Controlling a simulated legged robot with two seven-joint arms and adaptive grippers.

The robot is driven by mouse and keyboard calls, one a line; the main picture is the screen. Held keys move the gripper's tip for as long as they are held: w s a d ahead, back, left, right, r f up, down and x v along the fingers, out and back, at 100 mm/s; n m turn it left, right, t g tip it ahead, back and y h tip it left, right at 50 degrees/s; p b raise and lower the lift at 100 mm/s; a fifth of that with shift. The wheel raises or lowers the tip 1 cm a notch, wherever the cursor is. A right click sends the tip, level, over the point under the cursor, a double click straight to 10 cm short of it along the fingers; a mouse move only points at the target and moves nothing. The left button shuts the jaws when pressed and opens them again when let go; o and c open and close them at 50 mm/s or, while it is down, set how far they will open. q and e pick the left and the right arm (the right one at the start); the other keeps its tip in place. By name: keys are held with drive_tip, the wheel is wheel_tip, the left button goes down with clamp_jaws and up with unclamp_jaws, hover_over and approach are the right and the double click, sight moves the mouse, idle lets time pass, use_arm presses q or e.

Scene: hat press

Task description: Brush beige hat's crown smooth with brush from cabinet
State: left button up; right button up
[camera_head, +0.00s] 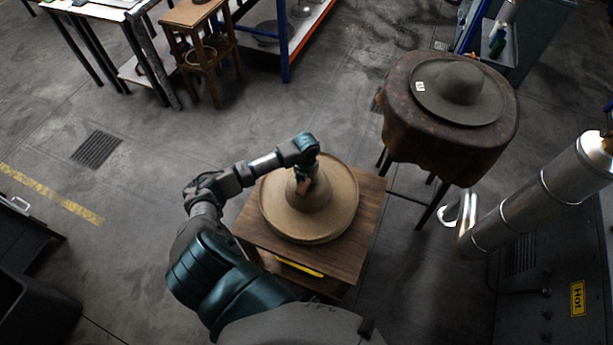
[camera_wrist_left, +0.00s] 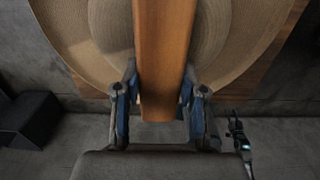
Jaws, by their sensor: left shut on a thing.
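The beige hat (camera_head: 332,218) lies brim down on a small brown wooden table (camera_head: 366,232), its crown upward. My left arm reaches over it from the left. My left gripper (camera_head: 305,180) is at the crown, pointing down. In the left wrist view the left gripper (camera_wrist_left: 161,112) is shut on the brush (camera_wrist_left: 163,60), of which a long brown wooden part shows between the fingers. The hat's brim (camera_wrist_left: 85,32) spreads behind it there. The bristles are hidden, so I cannot tell whether they touch the crown. My right gripper is not in view.
A dark grey hat (camera_head: 461,85) sits on a round stand with a brown cover (camera_head: 410,131) at the upper right. A metal pipe (camera_head: 540,195) and a dark machine with a "Hot" label (camera_head: 577,299) stand at right. A wooden stool (camera_head: 196,45) is at upper left.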

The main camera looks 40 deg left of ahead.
use_arm(q)
drive_tip(key=shift+s+d, duration=0.1)
drive_tip(key=shift+s, duration=0.1)
drive_tip(key=shift+w+a+f, duration=0.1)
drive_tip(key=shift+w+a, duration=0.05)
drive_tip(key=shift+a, duration=0.05)
drive_tip(key=shift+w+a+b, duration=0.3)
drive_tip(key=shift+w+b, duration=0.2)
drive_tip(key=shift+b, duration=0.05)
drive_tip(key=shift+w+a+b, duration=0.15)
drive_tip(key=shift+w+b, duration=0.55)
drive_tip(key=shift+w, duration=0.35)
drive_tip(key=shift+w+a, duration=0.15)
drive_tip(key=shift+w, duration=0.3)
drive_tip(key=shift+s, duration=0.15)
